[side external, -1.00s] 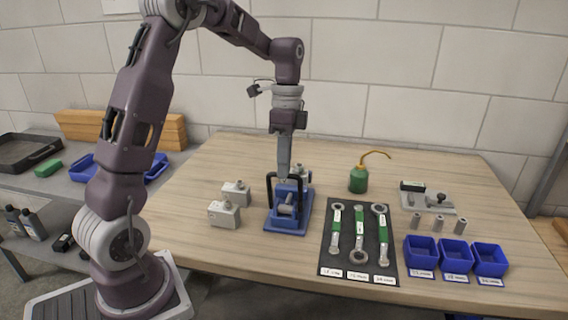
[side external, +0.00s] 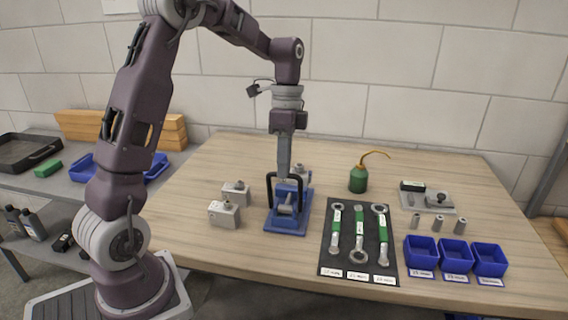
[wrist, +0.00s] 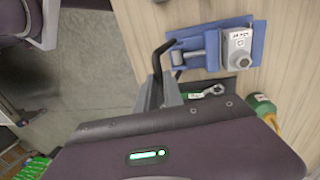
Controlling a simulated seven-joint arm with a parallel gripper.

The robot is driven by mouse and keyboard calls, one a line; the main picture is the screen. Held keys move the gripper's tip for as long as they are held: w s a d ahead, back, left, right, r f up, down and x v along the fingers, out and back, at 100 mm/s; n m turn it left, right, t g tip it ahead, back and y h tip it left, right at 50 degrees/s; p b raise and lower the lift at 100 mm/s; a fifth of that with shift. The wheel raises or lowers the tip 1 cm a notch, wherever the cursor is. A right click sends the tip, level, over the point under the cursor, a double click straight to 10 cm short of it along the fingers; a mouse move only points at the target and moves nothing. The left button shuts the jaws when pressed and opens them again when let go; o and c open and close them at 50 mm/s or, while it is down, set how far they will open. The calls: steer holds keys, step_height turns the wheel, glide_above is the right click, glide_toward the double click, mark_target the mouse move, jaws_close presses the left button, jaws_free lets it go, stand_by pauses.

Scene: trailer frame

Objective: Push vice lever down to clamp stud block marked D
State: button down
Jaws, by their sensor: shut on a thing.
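The blue vice (side external: 287,222) stands on the wooden table with its black lever (side external: 269,190) upright. In the wrist view the vice (wrist: 260,35) is at the top and its bent lever (wrist: 160,62) reaches toward my fingers. My gripper (side external: 284,177) points down at the top of the lever and is shut on it; the wrist view shows the fingers (wrist: 160,95) at the lever's end. A grey stud block (wrist: 237,42) sits in the vice; its white label is too small to read surely. In the side view my gripper and the lever partly hide it.
Two grey blocks (side external: 225,214) (side external: 236,192) stand left of the vice. A dark mat with several green-handled wrenches (side external: 359,235) lies close on the right. Beyond are a green oil can (side external: 358,180), blue bins (side external: 455,252) and a grey fixture (side external: 428,199).

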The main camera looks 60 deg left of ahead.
steer(key=s+d+f+t+y, duration=0.3)
steer(key=s+d+f, duration=0.2)
steer(key=s+d, duration=0.2)
steer(key=c, duration=1.5)
jaws_free()
steer(key=shift+w+a, duration=0.15)
steer(key=shift+r, duration=0.15)
steer(key=r, duration=0.4)
steer(key=s+d+r, duration=0.1)
steer(key=r, duration=0.1)
steer(key=shift+r, duration=0.4)
